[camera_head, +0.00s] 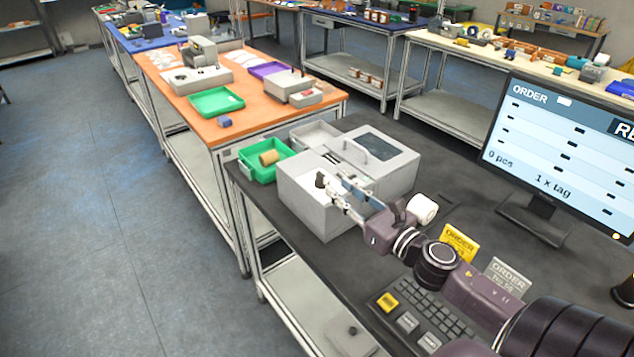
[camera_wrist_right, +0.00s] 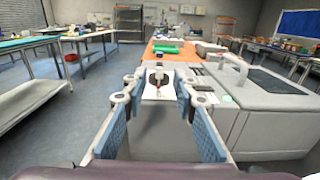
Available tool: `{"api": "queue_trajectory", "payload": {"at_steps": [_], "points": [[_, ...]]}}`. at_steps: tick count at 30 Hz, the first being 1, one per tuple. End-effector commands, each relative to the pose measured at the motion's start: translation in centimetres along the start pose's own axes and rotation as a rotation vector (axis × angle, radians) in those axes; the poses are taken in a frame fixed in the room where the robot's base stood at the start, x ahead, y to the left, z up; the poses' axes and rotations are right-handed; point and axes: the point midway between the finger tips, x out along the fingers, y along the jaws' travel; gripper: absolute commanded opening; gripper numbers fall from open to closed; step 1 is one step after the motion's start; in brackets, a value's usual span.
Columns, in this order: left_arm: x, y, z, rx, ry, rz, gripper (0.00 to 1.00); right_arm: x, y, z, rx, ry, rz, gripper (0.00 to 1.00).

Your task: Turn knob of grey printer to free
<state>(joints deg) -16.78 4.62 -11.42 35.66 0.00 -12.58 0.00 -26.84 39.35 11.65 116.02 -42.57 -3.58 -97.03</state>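The grey printer (camera_head: 396,165) stands on the dark table, a boxy unit with a handle and a dark window on its lid. It also shows on the right of the right wrist view (camera_wrist_right: 262,112). A small dark knob (camera_head: 320,180) sits on the top of its near left part. In the right wrist view the knob (camera_wrist_right: 158,78) appears between my fingertips, farther ahead. My right gripper (camera_head: 338,190) reaches over the printer. Its blue-padded fingers (camera_wrist_right: 158,90) are spread apart with nothing held. I cannot tell whether a finger touches the knob. My left gripper is not in view.
A green tray (camera_head: 257,172) with a brown roll (camera_head: 269,157) lies behind the printer. A monitor (camera_head: 560,150), yellow and grey order cards (camera_head: 459,243) and a keyboard (camera_head: 425,320) are on the right and near side. An orange table (camera_head: 235,115) stands beyond.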

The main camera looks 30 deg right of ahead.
Motion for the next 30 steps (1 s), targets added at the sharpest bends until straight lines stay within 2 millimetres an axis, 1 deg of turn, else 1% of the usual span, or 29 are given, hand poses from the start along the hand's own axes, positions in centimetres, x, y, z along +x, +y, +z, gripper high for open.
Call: {"api": "queue_trajectory", "payload": {"at_steps": [3, 7, 12, 18, 24, 30], "points": [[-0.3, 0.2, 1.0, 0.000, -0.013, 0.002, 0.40, 0.8, 0.0, 0.2, -0.010, -0.002, 0.004, 0.26], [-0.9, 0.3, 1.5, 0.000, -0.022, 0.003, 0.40, 2.3, 0.0, 0.4, -0.008, -0.003, 0.003, 0.26], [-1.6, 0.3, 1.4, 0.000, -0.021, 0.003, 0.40, 4.6, 0.0, 0.4, -0.006, -0.003, 0.002, 0.26], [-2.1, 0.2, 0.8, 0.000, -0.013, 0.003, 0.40, 6.7, 0.0, 0.2, -0.004, -0.001, 0.001, 0.26], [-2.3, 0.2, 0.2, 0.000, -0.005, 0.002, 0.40, 7.7, 0.1, 0.1, -0.004, 0.000, 0.002, 0.26], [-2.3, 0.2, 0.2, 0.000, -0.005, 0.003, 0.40, 7.7, 0.1, 0.0, -0.004, 0.000, 0.003, 0.26]]}}
